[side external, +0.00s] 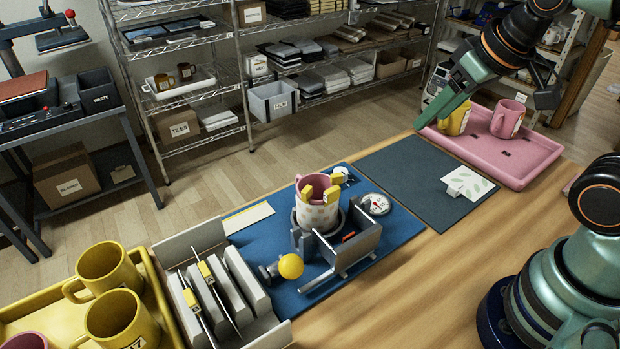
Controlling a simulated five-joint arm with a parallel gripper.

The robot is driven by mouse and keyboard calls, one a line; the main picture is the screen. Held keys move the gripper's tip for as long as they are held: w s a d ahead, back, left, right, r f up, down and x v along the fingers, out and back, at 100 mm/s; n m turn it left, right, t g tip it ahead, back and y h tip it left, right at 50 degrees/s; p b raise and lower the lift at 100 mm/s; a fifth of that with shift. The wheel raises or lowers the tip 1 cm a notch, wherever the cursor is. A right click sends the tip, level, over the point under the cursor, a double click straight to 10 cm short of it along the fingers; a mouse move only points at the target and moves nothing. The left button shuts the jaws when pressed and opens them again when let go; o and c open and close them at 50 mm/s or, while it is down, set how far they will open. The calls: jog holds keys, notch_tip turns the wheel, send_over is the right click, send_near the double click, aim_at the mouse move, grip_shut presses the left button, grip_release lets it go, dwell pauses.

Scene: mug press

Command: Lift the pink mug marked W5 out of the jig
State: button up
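A pink mug (318,184) stands upright in the jig (345,248) on the blue mat. A pale patterned wrap (315,214) covers its side, with yellow clips (334,193) at the rim. No W5 mark can be read on it. My gripper (428,118) hangs at the upper right, well away from the jig, in front of the pink tray's left end. One long green jaw points down and left. I cannot tell how far the jaws are apart, and nothing is clearly held.
The pink tray (545,165) holds a yellow mug (455,122) and another pink mug (507,119). A yellow ball knob (291,266) and round dial (375,204) flank the jig. A slotted rack (272,332) and yellow mugs (122,320) stand lower left. The dark mat (415,180) is mostly clear.

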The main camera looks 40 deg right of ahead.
jog(key=shift+o, duration=1.1)
jog(key=n+g, duration=0.6)
jog(key=n, duration=1.2)
send_over(301, 176)
notch_tip(301, 176, down, 8)
notch_tip(301, 176, down, 11)
jog(key=shift+f, duration=0.2)
jog(key=shift+c, duration=0.3)
